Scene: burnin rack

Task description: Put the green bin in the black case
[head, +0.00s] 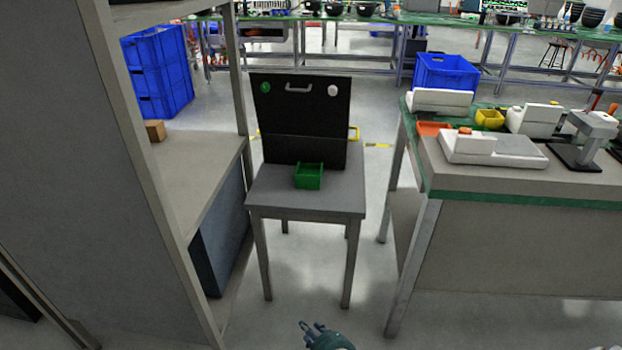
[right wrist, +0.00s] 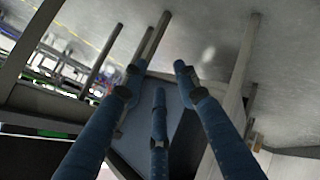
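The green bin (head: 308,176) is a small open-topped box on a small grey table (head: 335,200). The black case (head: 300,115) stands upright on the table behind the bin, with a light handle and a green and a white round spot near its top. I cannot tell whether the case is open. My right gripper (head: 312,328) shows at the bottom edge of the head view, low and well in front of the table. In the right wrist view its blue fingers (right wrist: 158,76) are spread with nothing between them. My left gripper is not in view.
A grey shelf rack (head: 215,180) stands close on the left, with a small brown box (head: 155,131) on it. A workbench (head: 520,185) with white devices stands on the right. Blue crates (head: 160,75) are behind the rack. The floor in front of the table is clear.

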